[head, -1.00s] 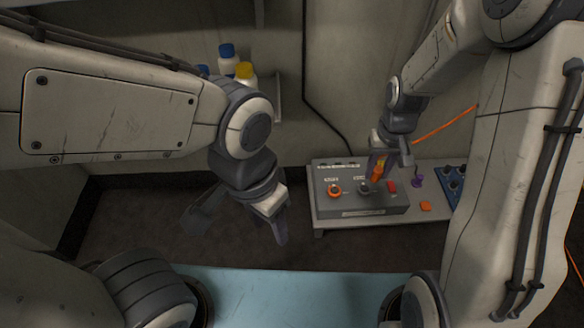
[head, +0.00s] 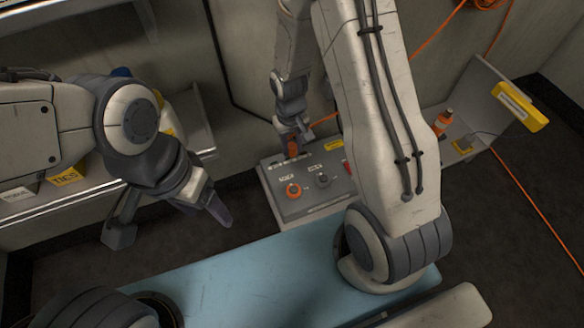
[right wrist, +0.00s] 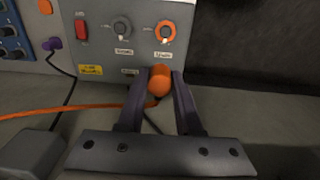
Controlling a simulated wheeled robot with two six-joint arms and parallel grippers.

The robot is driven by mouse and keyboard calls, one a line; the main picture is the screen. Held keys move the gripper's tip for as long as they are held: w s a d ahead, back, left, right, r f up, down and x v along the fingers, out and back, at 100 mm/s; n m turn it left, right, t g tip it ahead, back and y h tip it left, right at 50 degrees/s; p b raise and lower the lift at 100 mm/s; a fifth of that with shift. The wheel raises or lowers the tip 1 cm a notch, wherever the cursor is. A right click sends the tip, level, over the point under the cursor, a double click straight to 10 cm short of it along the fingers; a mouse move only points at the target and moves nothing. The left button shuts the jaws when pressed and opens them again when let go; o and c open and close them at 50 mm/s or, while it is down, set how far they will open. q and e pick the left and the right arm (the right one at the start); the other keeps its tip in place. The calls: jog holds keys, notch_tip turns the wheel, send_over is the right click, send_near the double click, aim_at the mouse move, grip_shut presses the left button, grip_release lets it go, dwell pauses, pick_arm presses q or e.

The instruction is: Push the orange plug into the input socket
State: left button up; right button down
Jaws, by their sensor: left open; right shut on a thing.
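My right gripper (head: 292,138) is shut on the orange plug (head: 292,148) at the back left edge of the grey panel box (head: 310,205). In the right wrist view the plug (right wrist: 160,82) sits between the two dark fingers, its rounded end toward the camera. An orange cable (right wrist: 70,110) runs off to the left there. The box face (right wrist: 145,50) carries an orange-ringed knob (right wrist: 166,31), a grey knob (right wrist: 121,27) and a red switch (right wrist: 82,30). I cannot make out the input socket, nor whether the plug touches the box. My left gripper (head: 170,225) is open and empty, left of the box.
A blue surface (head: 250,270) lies in front of the box. A shelf (head: 60,205) with small boxes and bottles is at the left. The wall is close behind the box.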

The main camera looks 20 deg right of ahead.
jog(key=s+f+b, duration=0.1)
jog(key=f+b, duration=0.1)
jog(key=f, duration=0.3)
jog(key=s+f+b, duration=0.1)
jog(key=f+b, duration=0.1)
jog(key=f, duration=0.3)
jog(key=f+b, duration=0.2)
jog(key=f, duration=0.3)
jog(key=shift+s+a+f, duration=0.2)
jog(key=shift+s+f, duration=0.1)
jog(key=shift+s, duration=0.1)
jog(key=shift+s, duration=0.1)
jog(key=shift+f+b, duration=0.3)
jog(key=shift+b, duration=0.25)
dwell(1.2)
jog(key=c, duration=0.5)
grip_release()
jog(key=shift+r, duration=0.1)
